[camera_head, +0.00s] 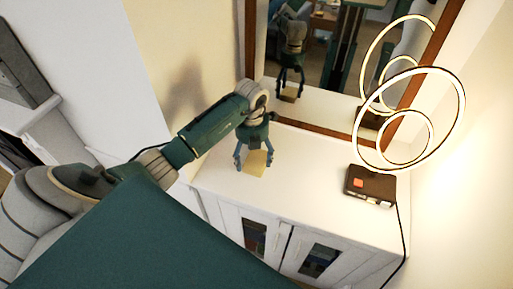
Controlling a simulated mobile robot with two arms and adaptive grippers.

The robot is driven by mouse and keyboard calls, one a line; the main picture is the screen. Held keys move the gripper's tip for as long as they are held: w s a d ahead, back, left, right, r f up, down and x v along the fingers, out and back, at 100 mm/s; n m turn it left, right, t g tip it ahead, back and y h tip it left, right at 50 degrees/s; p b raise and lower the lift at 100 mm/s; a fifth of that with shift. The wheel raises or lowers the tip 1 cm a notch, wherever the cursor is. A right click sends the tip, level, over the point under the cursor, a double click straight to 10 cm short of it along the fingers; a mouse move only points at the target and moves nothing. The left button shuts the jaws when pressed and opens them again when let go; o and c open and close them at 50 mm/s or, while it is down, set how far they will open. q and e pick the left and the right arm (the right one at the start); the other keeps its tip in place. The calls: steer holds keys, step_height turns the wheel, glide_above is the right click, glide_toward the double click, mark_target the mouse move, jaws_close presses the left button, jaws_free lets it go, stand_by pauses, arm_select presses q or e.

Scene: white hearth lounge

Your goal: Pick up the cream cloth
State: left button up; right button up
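The cream cloth (257,162) is a small, pale, roughly square piece on the white cabinet top, near its back left part. My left gripper (254,159) reaches down over it from the left. Its two fingers are spread, one on each side of the cloth. I cannot tell whether either finger touches the cloth. The gripper and cloth also show as a reflection in the mirror. My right gripper is not in view.
The white cabinet (310,199) stands against the wall, with a wood-framed mirror (318,131) behind it. A glowing ring lamp (463,100) and a dark box (370,186) with an orange square stand at its right. The cabinet top between cloth and box is clear.

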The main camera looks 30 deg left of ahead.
arm_select(q)
steer(key=c, duration=0.3)
steer(key=shift+r+p, duration=0.4)
steer(key=shift+r, duration=0.05)
step_height(320, 180, up, 14)
steer(key=p, duration=1)
step_height(320, 180, up, 5)
glide_above(252, 157)
steer(key=shift+d, duration=0.15)
